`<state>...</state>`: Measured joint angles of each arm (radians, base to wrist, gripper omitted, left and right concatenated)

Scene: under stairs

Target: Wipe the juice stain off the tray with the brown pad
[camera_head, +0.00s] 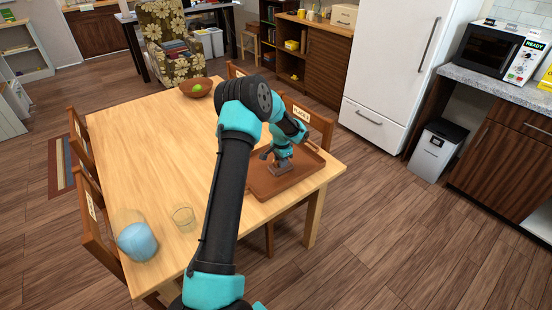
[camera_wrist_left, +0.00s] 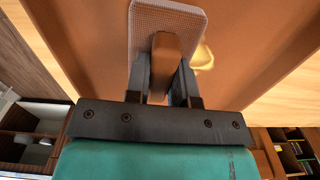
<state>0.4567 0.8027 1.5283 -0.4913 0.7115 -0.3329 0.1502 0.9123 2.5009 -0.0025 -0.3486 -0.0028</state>
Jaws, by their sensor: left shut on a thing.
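The brown tray (camera_head: 303,180) lies on the near right part of the wooden table, and its surface fills much of the left wrist view (camera_wrist_left: 88,50). My left gripper (camera_head: 281,166) reaches down over the tray. In the left wrist view its fingers (camera_wrist_left: 166,75) are shut on the brown handle of the pad (camera_wrist_left: 168,18), which has a pale, textured base. The pad is at the tray surface; I cannot tell if it presses on it. A yellowish juice stain (camera_wrist_left: 205,57) shows just right of the pad, partly hidden by it. My right gripper is out of view.
The wooden table (camera_head: 150,150) carries a bowl with green fruit (camera_head: 197,87) at the back, a clear glass (camera_head: 183,218) and a blue round object (camera_head: 137,241) at the near left. Chairs stand around it. The table's middle is clear.

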